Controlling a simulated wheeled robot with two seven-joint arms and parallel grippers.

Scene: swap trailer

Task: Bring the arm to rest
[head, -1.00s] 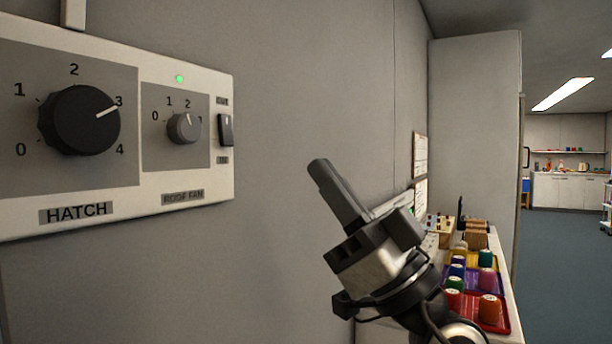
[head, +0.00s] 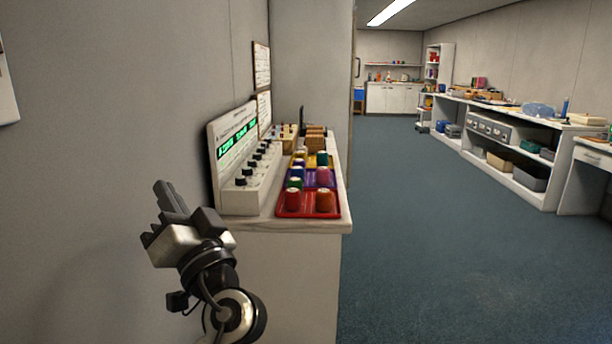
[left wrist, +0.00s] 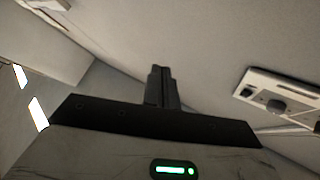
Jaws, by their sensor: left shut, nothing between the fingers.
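My left gripper (head: 168,197) is raised in the lower left of the head view, in front of the grey wall. Its fingers are together and hold nothing. In the left wrist view the closed fingers (left wrist: 162,88) point away from the camera, towards the wall. The panel with dark knobs (left wrist: 285,100) shows at the right of that view, apart from the fingers. Only a sliver of a pale panel (head: 7,90) shows at the left edge of the head view. My right gripper is not in view.
A bench (head: 338,217) with a display console (head: 235,150) and coloured trays of knobs or cups stands just right of my left gripper. Open blue floor (head: 420,200) lies to the right. Shelving (head: 535,185) lines the far right wall.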

